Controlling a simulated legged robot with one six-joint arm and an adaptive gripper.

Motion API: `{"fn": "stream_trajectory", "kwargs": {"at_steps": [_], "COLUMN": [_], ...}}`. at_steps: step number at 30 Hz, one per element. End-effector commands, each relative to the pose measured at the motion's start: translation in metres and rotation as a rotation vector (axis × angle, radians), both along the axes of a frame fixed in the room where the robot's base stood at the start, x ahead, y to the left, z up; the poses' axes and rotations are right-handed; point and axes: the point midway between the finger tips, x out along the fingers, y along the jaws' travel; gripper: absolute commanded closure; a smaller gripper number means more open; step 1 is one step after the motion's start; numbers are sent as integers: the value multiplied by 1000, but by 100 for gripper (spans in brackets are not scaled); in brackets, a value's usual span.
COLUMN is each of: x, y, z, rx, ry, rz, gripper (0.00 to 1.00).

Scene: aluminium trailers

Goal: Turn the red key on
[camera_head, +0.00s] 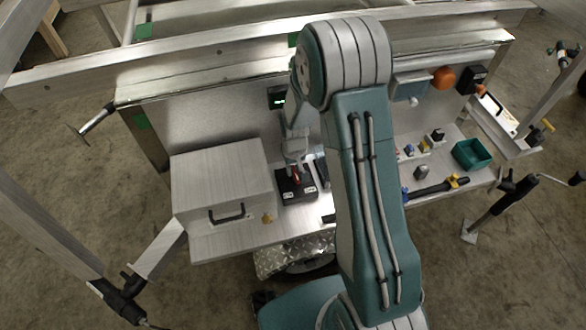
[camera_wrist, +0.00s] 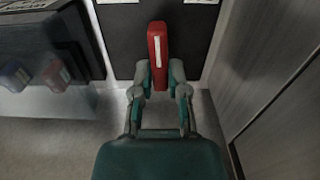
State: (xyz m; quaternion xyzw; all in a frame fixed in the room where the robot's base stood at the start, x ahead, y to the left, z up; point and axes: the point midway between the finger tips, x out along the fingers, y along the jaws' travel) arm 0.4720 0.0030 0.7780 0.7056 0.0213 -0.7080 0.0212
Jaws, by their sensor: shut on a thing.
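The red key (camera_wrist: 158,45) is a red handle with a pale strip along it, seen in the middle of the wrist view against a black box (camera_wrist: 118,45). My gripper (camera_wrist: 162,85) has its two fingers on either side of the near end of the key and is shut on it. In the head view the black box (camera_head: 285,190) sits on the metal shelf, with a bit of the red key (camera_head: 296,177) showing at my gripper (camera_head: 294,167). The far part of the key's base is cut off at the top of the wrist view.
A metal box with a black handle (camera_head: 222,180) stands left of the black box, with a brass padlock (camera_head: 267,217) nearby. A green bin (camera_head: 472,154) and a black-and-yellow tool (camera_head: 435,188) lie to the right. The wall (camera_head: 200,125) rises behind.

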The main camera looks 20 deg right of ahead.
Motion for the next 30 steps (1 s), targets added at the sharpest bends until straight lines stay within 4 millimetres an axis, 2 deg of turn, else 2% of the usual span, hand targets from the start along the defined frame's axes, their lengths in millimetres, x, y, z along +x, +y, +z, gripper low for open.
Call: {"fn": "stream_trajectory", "kwargs": {"at_steps": [18,30], "x": [3,3], "y": [-6,-7], "z": [2,2], "rx": [2,4], "ry": [-14,-16], "rz": [-541,-709], "gripper": [100,100]}}
